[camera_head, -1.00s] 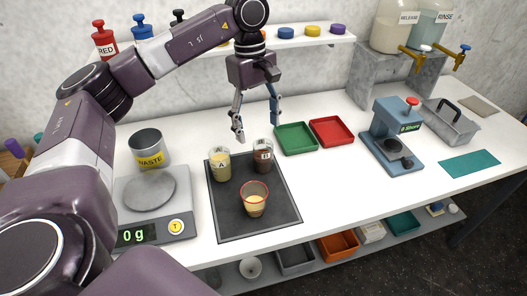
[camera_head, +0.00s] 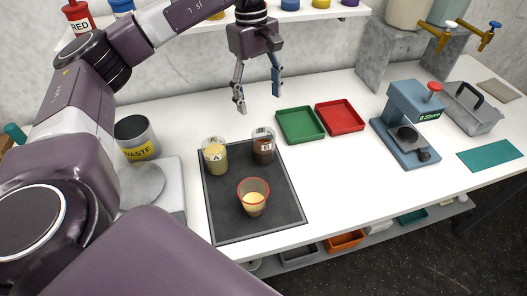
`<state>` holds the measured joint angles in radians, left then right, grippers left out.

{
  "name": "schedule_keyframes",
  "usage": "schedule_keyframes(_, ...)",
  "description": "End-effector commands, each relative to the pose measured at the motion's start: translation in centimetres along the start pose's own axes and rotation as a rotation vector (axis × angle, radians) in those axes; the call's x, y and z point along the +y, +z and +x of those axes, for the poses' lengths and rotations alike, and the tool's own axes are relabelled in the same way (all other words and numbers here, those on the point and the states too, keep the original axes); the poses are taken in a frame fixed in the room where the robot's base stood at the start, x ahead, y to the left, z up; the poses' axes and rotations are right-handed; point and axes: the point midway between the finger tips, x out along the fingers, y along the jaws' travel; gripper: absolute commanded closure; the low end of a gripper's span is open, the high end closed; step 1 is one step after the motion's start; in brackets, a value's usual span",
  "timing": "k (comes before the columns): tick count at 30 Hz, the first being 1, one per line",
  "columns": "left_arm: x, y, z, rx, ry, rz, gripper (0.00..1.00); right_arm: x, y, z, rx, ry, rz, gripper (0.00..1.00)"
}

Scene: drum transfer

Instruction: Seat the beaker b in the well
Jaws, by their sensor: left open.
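Beaker b (camera_head: 263,150), a clear beaker with dark brown contents and a B label, stands upright at the back right of the dark mat (camera_head: 229,220). Beaker A (camera_head: 215,158), with yellowish contents, stands to its left. A red-rimmed cup (camera_head: 253,201) with pale yellow contents stands in front of them. My left gripper (camera_head: 259,99) is open and empty, pointing down above and behind beaker b, apart from it. My right gripper is not in view. A blue-grey press-like device (camera_head: 408,125) with a red knob stands to the right; I cannot tell whether its dark round part is the well.
Green (camera_head: 300,125) and red (camera_head: 340,117) trays lie behind the mat. A waste cup (camera_head: 136,138) and scale (camera_head: 145,185) are at left. A grey bin (camera_head: 471,110) and teal mat (camera_head: 490,156) are at right. White table is clear between mat and device.

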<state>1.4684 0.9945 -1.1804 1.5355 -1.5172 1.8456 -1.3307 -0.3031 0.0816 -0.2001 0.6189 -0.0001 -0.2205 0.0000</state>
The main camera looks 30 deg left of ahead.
Motion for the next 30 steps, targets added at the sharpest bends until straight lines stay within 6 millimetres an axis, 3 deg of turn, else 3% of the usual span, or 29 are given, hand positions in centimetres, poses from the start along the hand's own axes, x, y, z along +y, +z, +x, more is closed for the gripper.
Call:
schedule_keyframes(1, 0.0, -0.2, 1.4, 0.0, 0.0, 0.0, 0.33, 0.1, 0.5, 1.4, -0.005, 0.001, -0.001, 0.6)
schedule_keyframes(5, 0.0, -0.4, 3.3, 0.0, 0.0, 0.0, 0.33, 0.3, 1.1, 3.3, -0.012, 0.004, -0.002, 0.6)
schedule_keyframes(13, 0.0, -0.8, 6.8, 0.0, 0.0, 0.0, 0.33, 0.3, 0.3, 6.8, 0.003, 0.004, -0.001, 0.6)
schedule_keyframes(25, 0.2, -1.0, 10.2, 0.0, -0.002, -0.002, 0.33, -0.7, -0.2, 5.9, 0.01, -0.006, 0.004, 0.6)
schedule_keyframes(30, 0.8, -1.1, 12.7, 0.0, -0.005, -0.001, 0.33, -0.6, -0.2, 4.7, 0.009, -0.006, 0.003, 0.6)
